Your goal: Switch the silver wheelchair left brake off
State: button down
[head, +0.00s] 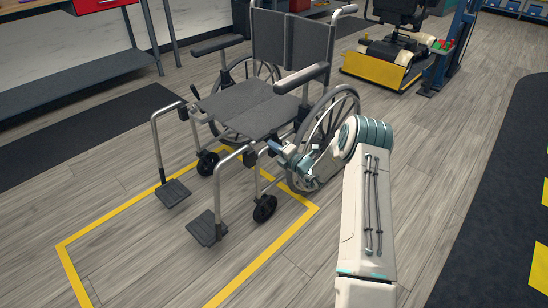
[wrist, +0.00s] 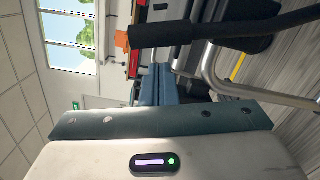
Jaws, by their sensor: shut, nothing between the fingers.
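The silver wheelchair (head: 262,107) stands facing me, with a dark seat, silver tubes and large spoked wheels. Its left side is on the right in the head view. My gripper (head: 274,147) is at that side, by the front of the seat and the left wheel (head: 332,122). The left brake is largely hidden behind my gripper there. In the wrist view, a lever with a black grip (wrist: 165,35), seemingly the left brake, lies beside my shut, empty gripper (wrist: 158,72). I cannot tell whether they touch. The brake's exact position is unclear.
Footrests (head: 207,228) jut out at the front, inside a yellow floor outline (head: 262,264). The left armrest (head: 302,77) is above my gripper. A mobility scooter (head: 388,55) stands at the back right, a bench (head: 75,72) at the left. Floor to the right is clear.

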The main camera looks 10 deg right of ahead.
jog(key=shift+w+d+r, duration=0.15)
jog(key=shift+w+d, duration=0.05)
jog(key=shift+w, duration=0.1)
